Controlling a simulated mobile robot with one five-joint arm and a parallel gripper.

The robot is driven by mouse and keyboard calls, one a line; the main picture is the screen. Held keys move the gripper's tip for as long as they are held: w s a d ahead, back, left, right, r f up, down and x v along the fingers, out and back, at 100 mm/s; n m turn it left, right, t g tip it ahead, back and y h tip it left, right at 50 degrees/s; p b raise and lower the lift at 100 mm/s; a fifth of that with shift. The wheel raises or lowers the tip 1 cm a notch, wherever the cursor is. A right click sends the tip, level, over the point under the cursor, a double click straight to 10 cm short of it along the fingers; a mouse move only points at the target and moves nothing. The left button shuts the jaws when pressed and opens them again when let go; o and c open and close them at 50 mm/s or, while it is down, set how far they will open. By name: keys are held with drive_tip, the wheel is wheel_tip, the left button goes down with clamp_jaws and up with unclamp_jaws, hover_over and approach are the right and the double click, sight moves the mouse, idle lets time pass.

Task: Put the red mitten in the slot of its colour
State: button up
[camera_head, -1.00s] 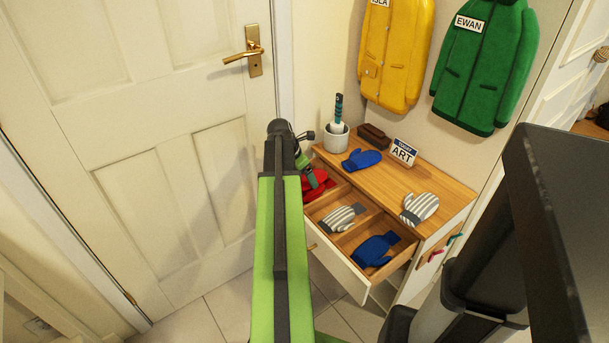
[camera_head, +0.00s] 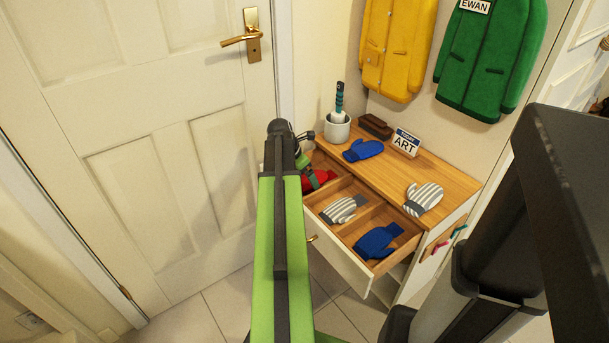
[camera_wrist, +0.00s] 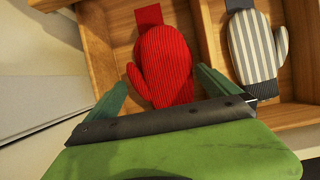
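The red mitten (camera_wrist: 166,64) lies in the left compartment of the open drawer (camera_head: 340,253), with a red patch (camera_wrist: 149,16) at that compartment's end. In the head view the mitten (camera_head: 318,181) is partly hidden by my arm. My gripper (camera_wrist: 160,84) is open, with one green finger on each side of the mitten near its lower part. Small gaps seem to show between fingers and mitten; contact is hard to judge. A striped mitten (camera_head: 342,209) lies in the middle compartment and a blue mitten (camera_head: 377,241) in the right one.
A white door (camera_head: 150,150) stands at left. Coats hang above.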

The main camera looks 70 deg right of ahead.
drive_tip(key=p+v, duration=1.6)
drive_tip(key=v, duration=0.1)
drive_tip(key=shift+r, duration=0.2)
drive_tip(key=shift+a, duration=0.1)
